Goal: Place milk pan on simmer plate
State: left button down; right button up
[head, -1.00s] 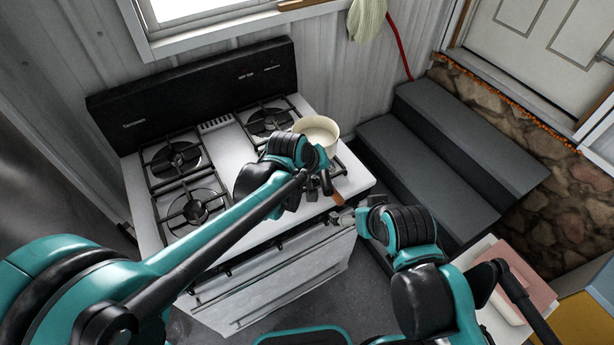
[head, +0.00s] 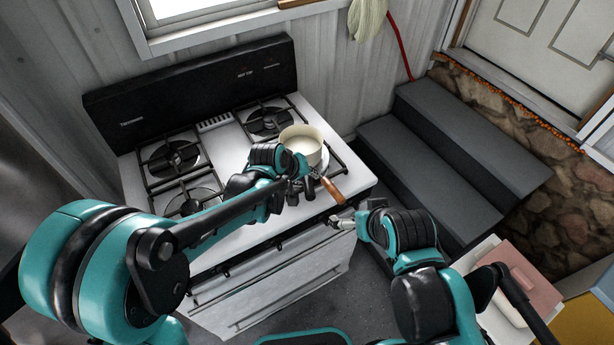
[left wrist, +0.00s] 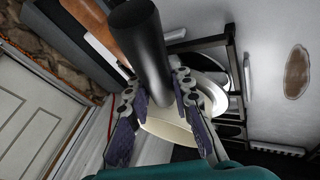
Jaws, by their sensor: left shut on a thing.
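The cream milk pan (head: 299,146) is upright over the right side of the stove top, its wooden handle (head: 334,191) pointing toward the front right. My left gripper (head: 306,180) is shut on the dark part of the handle, which also shows in the left wrist view (left wrist: 150,50). The pan body (left wrist: 172,130) lies beyond the fingers there. A pale round plate (left wrist: 207,84), which looks like the simmer plate, shows partly behind the pan over the burner. I cannot tell whether the pan touches it. My right gripper (head: 343,222) is by the stove's front edge, away from the pan.
The white stove (head: 250,232) has black burner grates (head: 172,157) at the left and back and a tall black back panel (head: 190,82). Grey steps (head: 450,150) are to its right. A pink-topped item (head: 530,285) stands at the lower right.

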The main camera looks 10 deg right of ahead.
pick_arm(q)
jog(key=shift+f, duration=0.1)
jog(key=c, duration=1.3)
grip_release()
jog(key=shift+c, duration=0.2)
jog(key=shift+r, duration=0.2)
jog(key=p+v, duration=0.3)
jog(key=v, duration=0.9)
jog(key=s+a+t+y, duration=0.1)
jog(key=s+a+y, duration=0.1)
jog(key=s+a, duration=0.5)
jog(key=s+a+r+m+t+y, duration=0.1)
jog(key=s+a, duration=0.6)
jog(key=a, duration=0.7)
jog(key=shift+s+m+y, duration=0.25)
jog(key=shift+m+y, duration=0.05)
jog(key=shift+y, duration=0.5)
